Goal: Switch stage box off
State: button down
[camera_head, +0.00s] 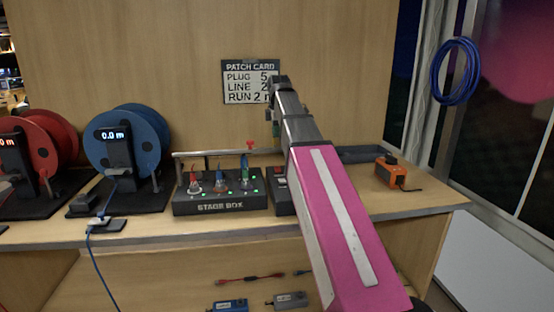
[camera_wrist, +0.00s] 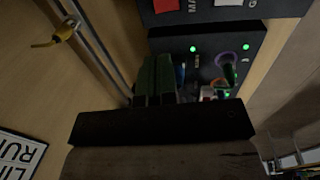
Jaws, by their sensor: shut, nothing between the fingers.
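The black stage box (camera_head: 220,205) stands on the bench, with its name on the front, several plugs and cables on top and green lights lit. It also shows in the wrist view (camera_wrist: 175,45), with green lights on. Right of it is a dark switch box (camera_head: 283,203) with a red switch (camera_head: 279,170), partly hidden by my arm. The wrist view shows this box's red switch (camera_wrist: 165,5) and a white switch (camera_wrist: 228,2), with cut-off lettering. My gripper (camera_wrist: 157,60) is shut and empty, above the bench by the stage box's back edge.
A rail (camera_head: 215,152) runs behind the stage box. Blue (camera_head: 125,140) and red (camera_head: 35,150) cable reels stand left. A patch card (camera_head: 250,82) hangs on the back wall. An orange device (camera_head: 392,172) sits right, and a blue cable coil (camera_head: 456,72) hangs there.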

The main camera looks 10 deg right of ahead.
aim_at(277, 169)
jog(key=f, duration=0.4)
jog(key=w+f, duration=0.1)
jog(key=f, duration=0.4)
jog(key=w+f, duration=0.1)
jog(key=f, duration=0.3)
jog(key=shift+f, duration=0.4)
jog(key=shift+f, duration=0.2)
jog(key=shift+s, duration=0.2)
jog(key=shift+s+r, duration=0.15)
jog(key=shift+s, duration=0.45)
